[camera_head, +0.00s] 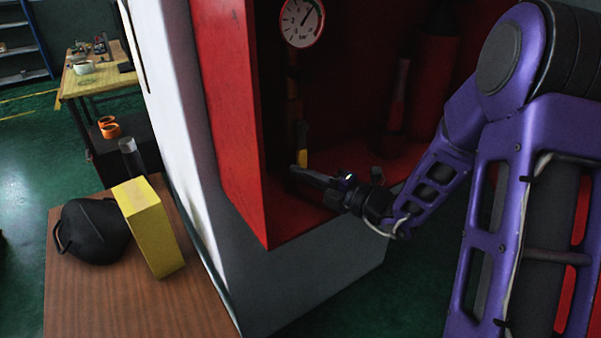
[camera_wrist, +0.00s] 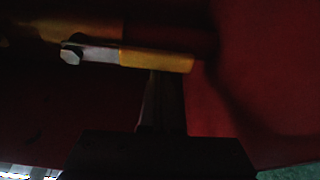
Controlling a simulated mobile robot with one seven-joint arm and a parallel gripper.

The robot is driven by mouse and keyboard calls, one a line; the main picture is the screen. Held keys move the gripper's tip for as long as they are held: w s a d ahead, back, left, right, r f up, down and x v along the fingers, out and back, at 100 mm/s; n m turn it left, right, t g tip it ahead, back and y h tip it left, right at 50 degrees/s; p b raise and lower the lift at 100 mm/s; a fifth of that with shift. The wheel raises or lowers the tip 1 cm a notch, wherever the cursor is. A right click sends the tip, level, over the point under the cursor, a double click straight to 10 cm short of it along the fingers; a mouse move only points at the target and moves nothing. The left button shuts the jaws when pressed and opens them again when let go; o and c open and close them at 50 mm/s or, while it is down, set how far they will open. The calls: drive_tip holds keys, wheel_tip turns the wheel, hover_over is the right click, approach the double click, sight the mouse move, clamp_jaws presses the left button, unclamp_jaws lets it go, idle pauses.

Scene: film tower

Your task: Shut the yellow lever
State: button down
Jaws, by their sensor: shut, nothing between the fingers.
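The yellow lever (camera_head: 302,158) is inside the red cabinet, below the gauge. In the head view it hangs roughly upright beside the dark vertical pipe (camera_head: 292,108). In the wrist view its yellow grip (camera_wrist: 157,60) lies across the picture, with a metal arm and a bolt (camera_wrist: 71,54) at its left end. My gripper (camera_head: 300,173) reaches into the cabinet from the right, its tips near the lever's lower end. In the wrist view the shut fingers (camera_wrist: 163,98) end right at the yellow grip; I cannot tell whether they touch it. Nothing is held.
The red cabinet wall (camera_head: 235,120) stands close on the left of my gripper. A pressure gauge (camera_head: 301,22) is above, and a dark red cylinder (camera_head: 430,85) stands deeper inside. A wooden table (camera_head: 95,295) at lower left holds a yellow box (camera_head: 150,228) and a black mask (camera_head: 92,232).

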drive_tip(key=shift+w+d+n, duration=0.2)
drive_tip(key=shift+d+n, duration=0.1)
drive_tip(key=d+n+p, duration=0.1)
drive_tip(key=w+d+n+h+p, duration=0.1)
drive_tip(key=w+d+n+p, duration=0.1)
drive_tip(key=shift+r, duration=0.3)
drive_tip(key=d+n, duration=0.1)
drive_tip(key=w+n+h+p, duration=0.1)
drive_tip(key=shift+w+d+r+n+g, duration=0.1)
drive_tip(key=shift+d+r+n+g, duration=0.2)
drive_tip(key=shift+d+r, duration=0.1)
drive_tip(key=shift+w+d+r+n+h, duration=0.4)
drive_tip(key=shift+d+n+h, duration=0.1)
drive_tip(key=shift+n, duration=0.2)
drive_tip(key=shift+w+d+r+n+h, duration=0.3)
drive_tip(key=shift+d+r+n+h, duration=0.2)
drive_tip(key=shift+n, duration=0.2)
drive_tip(key=shift+w+d+r+n+t+h+b, duration=0.25)
drive_tip(key=shift+d+r+n+h+b, duration=0.15)
drive_tip(key=shift+r+n, duration=0.35)
drive_tip(key=shift+w+d+r+n+t+h+b, duration=0.2)
drive_tip(key=shift+r+n+b, duration=0.3)
drive_tip(key=shift+r, duration=0.45)
drive_tip(key=shift+w+d+r+n+t+h+b, duration=0.15)
drive_tip(key=shift+w+d+r+n+h+b, duration=0.2)
drive_tip(key=shift+r+n, duration=0.4)
drive_tip(key=shift+s+r, duration=0.1)
drive_tip(key=shift+r, duration=0.05)
